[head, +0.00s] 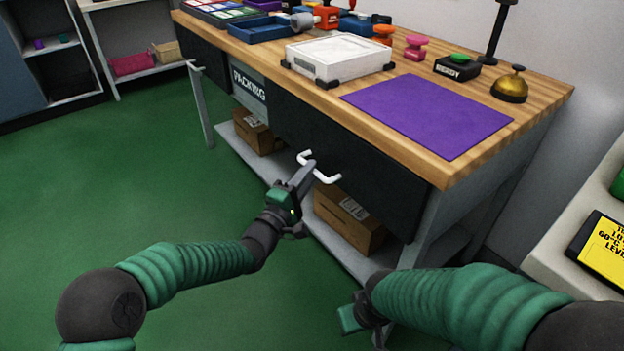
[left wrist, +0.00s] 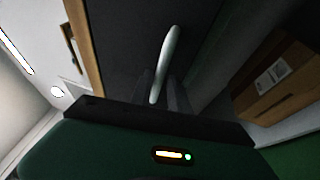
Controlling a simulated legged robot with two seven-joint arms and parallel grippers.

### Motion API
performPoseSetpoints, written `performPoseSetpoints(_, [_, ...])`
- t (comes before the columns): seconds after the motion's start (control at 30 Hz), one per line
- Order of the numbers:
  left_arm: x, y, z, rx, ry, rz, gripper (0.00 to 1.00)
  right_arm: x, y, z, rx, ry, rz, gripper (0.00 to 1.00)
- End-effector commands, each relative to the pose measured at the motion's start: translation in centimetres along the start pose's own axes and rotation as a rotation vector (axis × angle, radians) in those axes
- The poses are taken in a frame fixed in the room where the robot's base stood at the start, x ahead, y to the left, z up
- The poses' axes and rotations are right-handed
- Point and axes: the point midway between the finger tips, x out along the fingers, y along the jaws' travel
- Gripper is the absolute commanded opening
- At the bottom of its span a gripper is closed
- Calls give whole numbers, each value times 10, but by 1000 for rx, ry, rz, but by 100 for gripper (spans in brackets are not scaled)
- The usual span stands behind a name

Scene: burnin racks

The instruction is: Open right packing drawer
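The right packing drawer (head: 350,167) is a dark front under the right half of the wooden workbench, and it looks flush and closed. Its white bar handle (head: 327,178) sticks out from the front. My left gripper (head: 306,168) is at the handle, its fingers crossing the bar's middle. In the left wrist view the handle (left wrist: 167,60) lies between the dark fingertips (left wrist: 162,92); whether they press on it is not clear. My right gripper (head: 358,316) is low in front of the bench, partly hidden by its arm, with its fingers unclear.
The workbench top (head: 420,158) holds a purple mat (head: 428,113), a white box (head: 338,57) and a brass bell (head: 510,86). Cardboard boxes (head: 348,220) stand on the lower shelf. The green floor (head: 120,190) to the left is clear.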

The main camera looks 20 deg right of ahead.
Motion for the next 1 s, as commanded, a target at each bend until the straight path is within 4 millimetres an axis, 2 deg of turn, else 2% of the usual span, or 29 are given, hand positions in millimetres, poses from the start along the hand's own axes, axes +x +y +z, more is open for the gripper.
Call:
performPoseSetpoints(0.03, [6, -3, 0, 0, -1, 2, 22, 7, 0, 2, 0, 0, 0, 36])
performPoseSetpoints(0.13, [16, -1, 0, 0, 0, 1, 22, 9, 0, 2, 0, 0, 0, 36])
performPoseSetpoints(0.4, [18, 0, 0, 0, 1, -2, 22, 8, 0, 2, 0, 0, 0, 36])
performPoseSetpoints(0.6, [18, 0, 0, 0, 1, -2, 0, 8, 0, 2, 0, 0, 0, 36])
performPoseSetpoints(1.0, [18, -2, 0, 0, 1, -5, 0, 8, 0, 2, 0, 0, 0, 36])
